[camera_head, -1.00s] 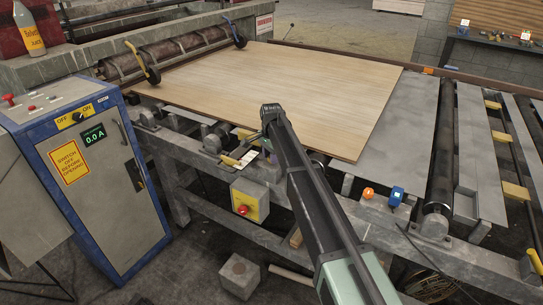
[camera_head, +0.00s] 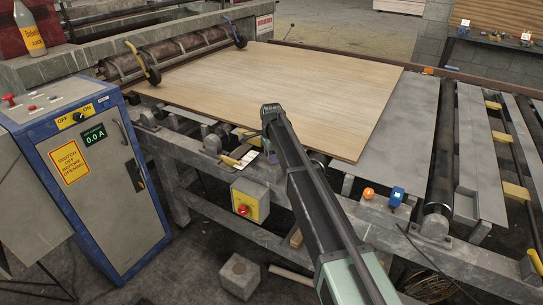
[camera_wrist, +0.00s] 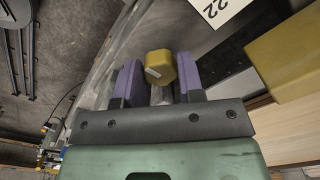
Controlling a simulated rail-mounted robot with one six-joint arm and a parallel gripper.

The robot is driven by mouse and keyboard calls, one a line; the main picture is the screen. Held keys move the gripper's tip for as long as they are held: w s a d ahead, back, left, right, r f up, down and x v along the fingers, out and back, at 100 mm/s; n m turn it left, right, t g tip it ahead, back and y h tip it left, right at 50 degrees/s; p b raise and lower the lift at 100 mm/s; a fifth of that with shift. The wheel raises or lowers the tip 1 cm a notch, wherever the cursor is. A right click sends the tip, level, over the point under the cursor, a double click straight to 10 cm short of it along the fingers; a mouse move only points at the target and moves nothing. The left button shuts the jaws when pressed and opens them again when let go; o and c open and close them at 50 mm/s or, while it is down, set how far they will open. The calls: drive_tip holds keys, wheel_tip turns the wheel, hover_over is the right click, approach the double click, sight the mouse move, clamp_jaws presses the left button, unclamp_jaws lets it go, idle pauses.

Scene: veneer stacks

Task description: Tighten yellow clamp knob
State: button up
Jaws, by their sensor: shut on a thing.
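The yellow clamp knob (camera_wrist: 158,64) shows in the wrist view between the two purple finger pads of my gripper (camera_wrist: 157,76). It has a small pale mark on its face. The gripper is shut on it, with one pad on each side. A grey metal part shows just below the knob, between the fingers. In the head view my dark arm reaches to the near edge of the machine table and hides most of the gripper and the knob.
A large veneer sheet (camera_head: 290,85) lies on the table. A white tag marked 22 (camera_wrist: 217,8) and a yellow block (camera_wrist: 291,55) are close to my gripper. A blue control cabinet (camera_head: 95,180) stands left. A yellow switch box (camera_head: 250,200) hangs on the table frame.

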drive_tip(key=o, duration=0.9)
drive_tip(key=shift+r, duration=0.1)
wheel_tip(320, 180, up, 10)
drive_tip(key=p, duration=1)
drive_tip(key=shift+r+p, duration=0.25)
drive_tip(key=shift+p, duration=0.15)
drive_tip(key=shift+s+d+n, duration=2.2)
drive_tip(key=shift+s+d, duration=1.8)
drive_tip(key=shift+s, duration=2.2)
drive_tip(key=shift+s+d+n, duration=2.2)
drive_tip(key=shift+s+d, duration=1.75)
drive_tip(key=shift+s, duration=2.2)
drive_tip(key=shift+s+d+n, duration=2.2)
drive_tip(key=shift+s+d, duration=1.8)
drive_tip(key=shift+s, duration=2.2)
